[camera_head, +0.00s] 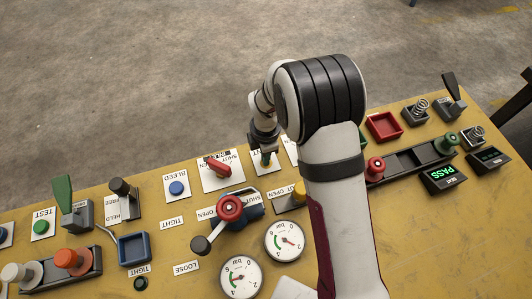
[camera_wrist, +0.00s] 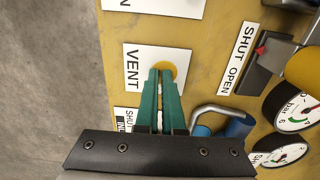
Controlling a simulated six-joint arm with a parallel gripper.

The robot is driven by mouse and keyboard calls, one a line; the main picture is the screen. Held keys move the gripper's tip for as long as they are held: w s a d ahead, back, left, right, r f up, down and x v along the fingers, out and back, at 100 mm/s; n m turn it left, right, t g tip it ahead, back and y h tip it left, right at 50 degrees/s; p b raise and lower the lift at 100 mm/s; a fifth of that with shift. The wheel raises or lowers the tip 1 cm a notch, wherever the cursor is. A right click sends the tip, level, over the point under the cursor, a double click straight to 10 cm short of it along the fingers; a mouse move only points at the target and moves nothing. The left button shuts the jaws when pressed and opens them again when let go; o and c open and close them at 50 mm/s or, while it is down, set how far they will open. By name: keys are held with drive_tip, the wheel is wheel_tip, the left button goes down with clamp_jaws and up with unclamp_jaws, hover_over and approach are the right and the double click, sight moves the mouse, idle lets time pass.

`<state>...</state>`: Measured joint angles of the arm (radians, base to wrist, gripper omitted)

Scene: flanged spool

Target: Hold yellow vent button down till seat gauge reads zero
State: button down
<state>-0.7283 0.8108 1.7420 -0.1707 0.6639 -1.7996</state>
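The yellow vent button (camera_wrist: 181,70) sits on a white plate marked VENT (camera_wrist: 133,68) in the wrist view. My gripper (camera_wrist: 161,70) has its two teal fingers close together, with nothing seen between them. Their tips are over the button and hide part of it; I cannot tell if they touch or press it. In the head view my gripper (camera_head: 265,161) points down at the panel, and the button is hidden. Two round gauges (camera_head: 284,241) (camera_head: 240,277) lie nearer; I cannot tell which is the seat gauge, and their readings are unclear.
A red-knobbed valve (camera_head: 229,208) with a lever stands near my gripper. A blue button (camera_head: 177,188) marked BLEED and a red shut-off handle (camera_head: 219,168) are to its left. A green PASS display (camera_head: 444,174) is at right. A metal loop handle (camera_wrist: 217,112) is close to my fingers.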

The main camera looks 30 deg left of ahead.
drive_tip(key=shift+s+d+f, duration=0.3)
drive_tip(key=shift+s+d, duration=0.05)
idle(0.5)
wheel_tip(320, 180, up, 15)
drive_tip(key=shift+w+a+f, duration=0.15)
drive_tip(key=shift+w+a, duration=0.2)
drive_tip(key=s+d+r+m, duration=0.4)
drive_tip(key=d+m, duration=0.5)
drive_tip(key=d, duration=0.1)
drive_tip(key=s+d+r+m, duration=0.4)
drive_tip(key=d+m, duration=0.5)
drive_tip(key=m, duration=0.1)
drive_tip(key=s+d+m+y, duration=0.1)
drive_tip(key=s+d+m, duration=0.4)
drive_tip(key=s+m, duration=0.5)
drive_tip(key=m, duration=0.3)
drive_tip(key=shift+s+d+f+m+y, duration=0.3)
drive_tip(key=shift+s+d+f, duration=0.05)
